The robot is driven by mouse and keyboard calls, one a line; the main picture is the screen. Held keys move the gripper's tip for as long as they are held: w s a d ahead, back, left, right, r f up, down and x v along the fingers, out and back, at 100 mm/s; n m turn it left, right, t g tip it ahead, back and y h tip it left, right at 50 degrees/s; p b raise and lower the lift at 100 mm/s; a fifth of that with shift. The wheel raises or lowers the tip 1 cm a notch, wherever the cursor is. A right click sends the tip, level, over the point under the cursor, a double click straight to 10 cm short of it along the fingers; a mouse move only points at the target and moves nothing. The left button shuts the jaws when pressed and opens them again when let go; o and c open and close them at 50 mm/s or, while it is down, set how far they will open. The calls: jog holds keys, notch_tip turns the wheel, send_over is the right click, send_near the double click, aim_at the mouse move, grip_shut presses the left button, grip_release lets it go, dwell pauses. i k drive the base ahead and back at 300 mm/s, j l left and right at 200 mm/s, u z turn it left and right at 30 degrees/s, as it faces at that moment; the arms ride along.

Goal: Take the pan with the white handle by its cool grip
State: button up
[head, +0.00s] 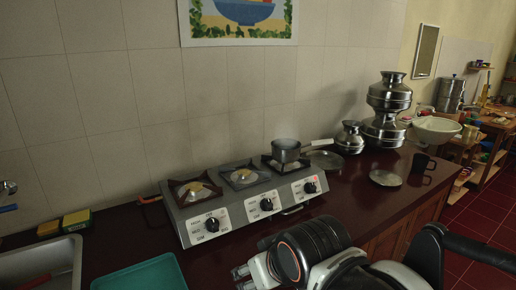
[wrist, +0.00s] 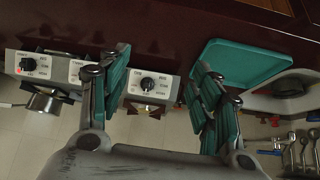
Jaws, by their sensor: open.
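The pan (head: 286,151) is a small steel saucepan on the right-hand burner of the stove. Its pale, whitish handle (head: 318,144) points right, towards the wall side. In the wrist view, which looks upside down, the pan (wrist: 46,102) shows at the left edge beyond the stove front, with part of its handle at the frame edge. My gripper (wrist: 162,68) is open and empty, its teal-padded fingers wide apart over the stove front and counter. In the head view its metal fingers (head: 244,275) show low in front of the stove, apart from the pan.
The three-burner stove (head: 229,208) has a reddish mark by its right knob. Stacked steel pots (head: 384,128), a dark mug (head: 421,168) and a round lid (head: 386,178) stand right. A teal tray (head: 142,274) lies front left.

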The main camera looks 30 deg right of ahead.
aim_at(286, 147)
jog(key=i+l, duration=0.1)
jog(key=l, duration=0.45)
jog(key=i+l, duration=0.15)
jog(key=l, duration=0.4)
jog(key=i+l, duration=0.1)
jog(key=l, duration=0.45)
jog(key=i+l+u, duration=0.1)
jog(key=l, duration=0.5)
